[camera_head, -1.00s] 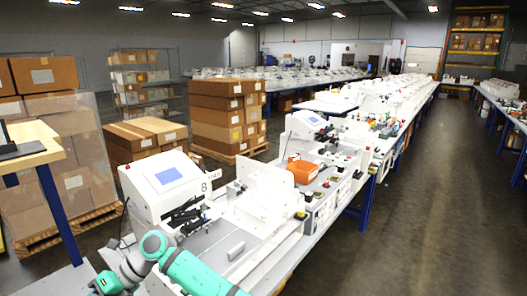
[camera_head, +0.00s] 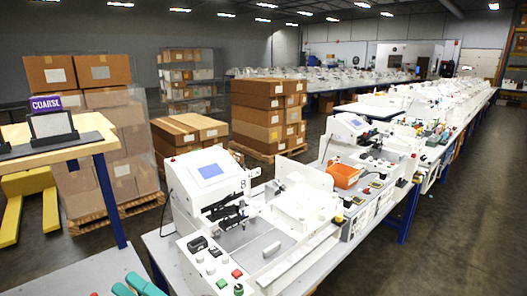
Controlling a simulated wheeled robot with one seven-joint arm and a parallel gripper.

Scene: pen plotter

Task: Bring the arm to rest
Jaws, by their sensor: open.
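Only small teal pieces of my arm (camera_head: 143,284) show at the bottom edge, left of the nearest machine. The nearest machine is a white plotter (camera_head: 187,198) with a lit blue screen and the number 8. Black parts (camera_head: 228,216) stand below its screen, and a light grey block (camera_head: 271,249) lies on its flat bed. No part of my arm is seen over this bed.
Red and green buttons (camera_head: 237,273) sit at the plotter's front. Stacked boxes (camera_head: 270,114) stand behind. The right aisle floor (camera_head: 450,230) is clear.

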